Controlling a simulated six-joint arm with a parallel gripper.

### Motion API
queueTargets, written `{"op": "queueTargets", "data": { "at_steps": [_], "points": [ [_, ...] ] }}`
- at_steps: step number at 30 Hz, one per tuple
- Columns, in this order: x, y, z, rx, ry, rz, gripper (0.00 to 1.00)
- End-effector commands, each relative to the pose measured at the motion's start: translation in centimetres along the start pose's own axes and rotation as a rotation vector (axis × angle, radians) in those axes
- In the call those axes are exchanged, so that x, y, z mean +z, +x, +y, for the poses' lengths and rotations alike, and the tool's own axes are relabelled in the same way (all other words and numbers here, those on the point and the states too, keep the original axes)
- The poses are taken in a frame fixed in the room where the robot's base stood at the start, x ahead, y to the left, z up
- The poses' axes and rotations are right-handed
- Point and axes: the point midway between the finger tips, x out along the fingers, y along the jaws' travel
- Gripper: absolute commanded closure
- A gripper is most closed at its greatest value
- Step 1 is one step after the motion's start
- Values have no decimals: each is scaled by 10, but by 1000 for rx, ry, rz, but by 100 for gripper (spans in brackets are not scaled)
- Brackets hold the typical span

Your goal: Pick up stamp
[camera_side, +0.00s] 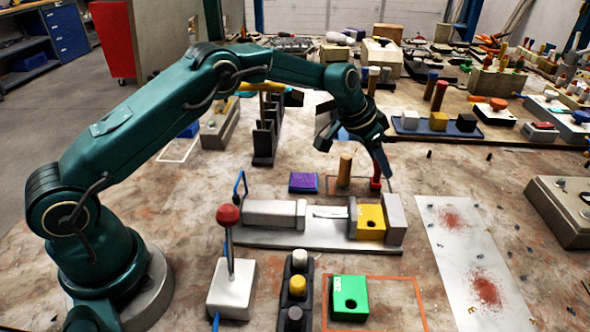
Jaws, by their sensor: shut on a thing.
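My gripper (379,165) points down at the middle right of the picture, at the end of my green arm. It is shut on a small red thing with a wider foot, which I take to be the stamp (376,184). The fingers hide most of its upper part. I cannot tell whether its foot touches the table. A wooden peg (345,169) stands upright just left of it. A purple pad (303,182) in a blue frame lies further left.
A grey vise-like fixture (275,214) with a yellow block (370,222) lies in front. A white sheet (466,265) with red smudges lies at right. A red-knobbed lever (228,214) and green block (349,298) are nearer. A blue rack (437,128) stands behind.

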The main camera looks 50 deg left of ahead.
Motion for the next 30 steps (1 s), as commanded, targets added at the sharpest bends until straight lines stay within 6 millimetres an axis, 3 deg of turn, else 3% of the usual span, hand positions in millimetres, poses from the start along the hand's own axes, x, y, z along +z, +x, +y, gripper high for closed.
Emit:
{"op": "queueTargets", "data": {
  "at_steps": [5, 15, 30],
  "points": [
    [-8, -12, 0, -2, 1, 5, 100],
    [-39, -65, -1, -4, 0, 7, 100],
    [-48, -85, 0, -2, -1, 0, 100]
  ]
}}
